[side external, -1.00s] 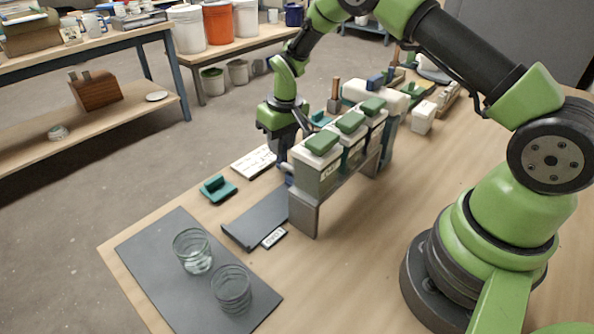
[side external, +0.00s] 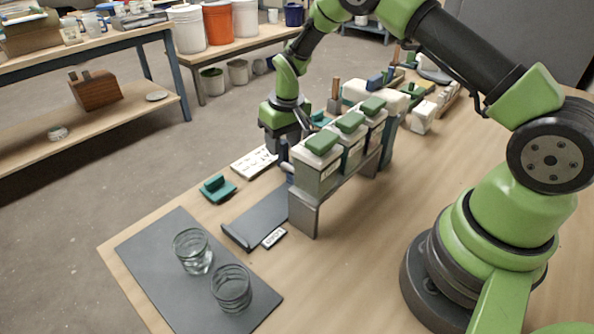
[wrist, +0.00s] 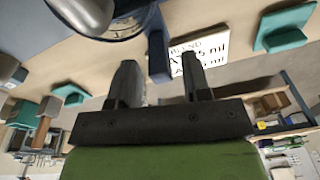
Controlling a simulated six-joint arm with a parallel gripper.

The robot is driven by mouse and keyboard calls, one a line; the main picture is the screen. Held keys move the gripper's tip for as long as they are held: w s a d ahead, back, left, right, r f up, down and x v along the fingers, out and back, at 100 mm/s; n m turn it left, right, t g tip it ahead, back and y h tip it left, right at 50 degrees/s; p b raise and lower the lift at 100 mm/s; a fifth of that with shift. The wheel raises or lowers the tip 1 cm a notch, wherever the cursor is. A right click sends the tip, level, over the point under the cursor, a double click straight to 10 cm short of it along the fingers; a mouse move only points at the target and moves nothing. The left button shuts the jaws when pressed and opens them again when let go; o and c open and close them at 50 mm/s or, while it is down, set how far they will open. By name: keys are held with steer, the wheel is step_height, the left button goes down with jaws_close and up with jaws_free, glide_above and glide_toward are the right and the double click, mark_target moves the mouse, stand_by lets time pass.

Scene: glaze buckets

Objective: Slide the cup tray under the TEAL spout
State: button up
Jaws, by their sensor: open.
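Three white glaze buckets with green lids (side external: 321,142) stand in a row on a grey rack (side external: 304,212). A dark grey flat track (side external: 262,214) runs beneath the rack's near end. My gripper (wrist: 160,72) is open, with its fingers apart, on the far side of the rack. A blue upright piece (wrist: 157,55) appears between the fingertips in the wrist view, and I cannot tell whether it touches them. A shiny rounded cup (wrist: 125,18) shows beside it, partly cut off. The cup tray is mostly hidden behind the rack in the side view. The spouts and their colours are not clear.
Two clear glasses (side external: 193,252) stand on a dark mat (side external: 150,245). A teal block (side external: 217,188) and a white printed card (side external: 254,162) lie at the table's left edge. A small label plate (side external: 273,238) lies near the track. More blocks and tools crowd the far end.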

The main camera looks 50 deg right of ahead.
step_height(320, 180, up, 7)
steer(key=n, duration=0.2)
steer(key=shift+d, duration=0.4)
steer(key=s+a+r+m+t, duration=0.1)
steer(key=s+a+r+t, duration=0.1)
steer(key=s+r, duration=0.45)
steer(key=s+a+r+m+t, duration=0.15)
steer(key=s+r, duration=0.25)
steer(key=r, duration=0.6)
steer(key=s+a+r+t+y, duration=0.1)
steer(key=s+a, duration=0.1)
steer(key=s, duration=0.5)
steer(key=s+a+r+m+t, duration=0.1)
steer(key=s+a, duration=0.1)
steer(key=s, duration=0.6)
steer(key=shift+s+r+y, duration=0.3)
steer(key=shift+r+y, duration=0.05)
steer(key=shift+y, duration=0.05)
